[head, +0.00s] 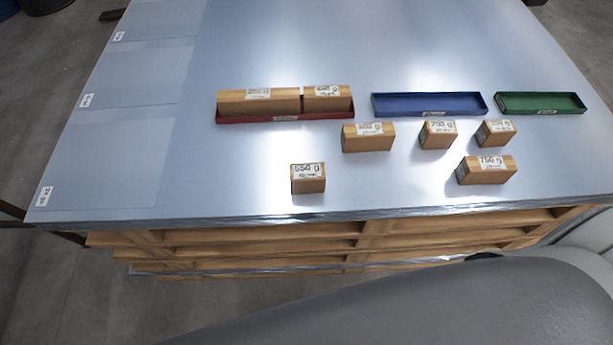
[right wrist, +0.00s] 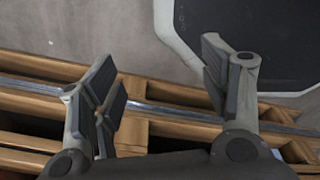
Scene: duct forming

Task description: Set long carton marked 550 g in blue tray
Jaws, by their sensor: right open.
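A long wooden-brown carton (head: 368,138) lies on the table in front of the blue tray's left end. Its label seems to read 550 g, but the print is small. The blue tray (head: 428,104) is empty. A short carton marked 550 g (head: 308,179) stands near the front edge. A long carton marked 750 g (head: 486,171) lies at the front right. My right gripper (right wrist: 160,92) is open and empty in the right wrist view, over the table's front edge and wooden base, with no carton between its fingers. My left gripper is not in view.
A red tray (head: 286,118) holds a long and a short carton. The green tray (head: 540,103) is empty. Two short cartons, one marked 750 g (head: 437,135) and another (head: 495,133), stand before the blue and green trays. The table's left side is clear.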

